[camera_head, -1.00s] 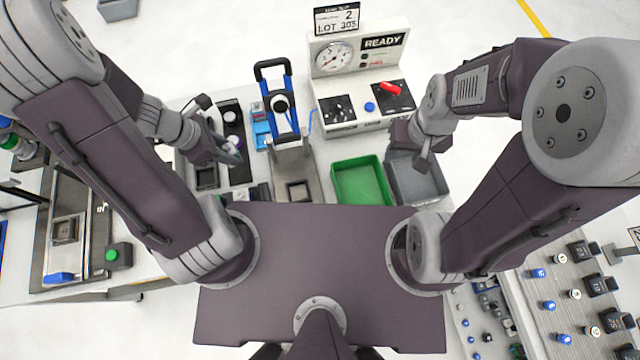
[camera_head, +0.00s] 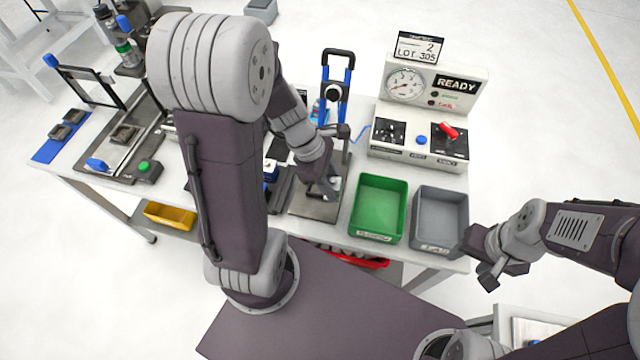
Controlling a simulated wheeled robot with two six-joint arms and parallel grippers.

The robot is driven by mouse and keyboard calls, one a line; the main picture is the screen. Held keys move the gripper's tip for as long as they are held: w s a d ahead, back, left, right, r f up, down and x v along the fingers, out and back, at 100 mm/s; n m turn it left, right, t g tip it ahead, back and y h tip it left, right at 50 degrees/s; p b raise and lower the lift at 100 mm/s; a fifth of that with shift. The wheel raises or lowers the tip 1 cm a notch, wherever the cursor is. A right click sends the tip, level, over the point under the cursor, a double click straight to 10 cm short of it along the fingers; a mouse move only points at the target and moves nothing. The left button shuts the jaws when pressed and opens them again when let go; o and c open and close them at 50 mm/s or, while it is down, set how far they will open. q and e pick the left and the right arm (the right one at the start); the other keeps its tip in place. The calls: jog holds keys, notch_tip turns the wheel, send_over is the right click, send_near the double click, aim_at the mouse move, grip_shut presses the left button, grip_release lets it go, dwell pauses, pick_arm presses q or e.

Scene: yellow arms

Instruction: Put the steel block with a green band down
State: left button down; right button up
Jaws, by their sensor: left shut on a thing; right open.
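My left gripper (camera_head: 328,188) is shut on a small pale metallic block (camera_head: 333,184), mostly hidden by the fingers. I cannot make out a green band on it at this size. The gripper points down over the grey base plate (camera_head: 312,211) of the blue-handled press (camera_head: 335,85). I cannot tell whether the block touches the plate. My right gripper (camera_head: 486,277) is open and empty, off to the right of the grey bin.
A green bin (camera_head: 379,179) and a grey bin (camera_head: 440,190) stand right of the plate. Behind them is a tester (camera_head: 420,150) with a dial and a READY sign. A tool with a green button (camera_head: 144,166) lies left. My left arm hides the bench's middle.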

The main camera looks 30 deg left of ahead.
pick_arm(q)
jog(key=w+a+f, duration=0.1)
jog(key=a, duration=0.1)
jog(key=w+a+f, duration=0.4)
jog(key=shift+w+a, duration=0.15)
jog(key=shift+a, duration=0.1)
jog(key=f, duration=0.3)
jog(key=shift+s+d+f+b, duration=0.2)
jog(key=shift+f+b, duration=0.1)
jog(key=shift+w+a+f, duration=0.15)
jog(key=shift+w+f, duration=0.05)
jog(key=shift+s, duration=0.1)
jog(key=shift+f, duration=0.1)
jog(key=c, duration=1)
grip_release()
jog(key=shift+s, duration=0.1)
jog(key=shift+c, duration=0.2)
jog(key=shift+o, duration=0.6)
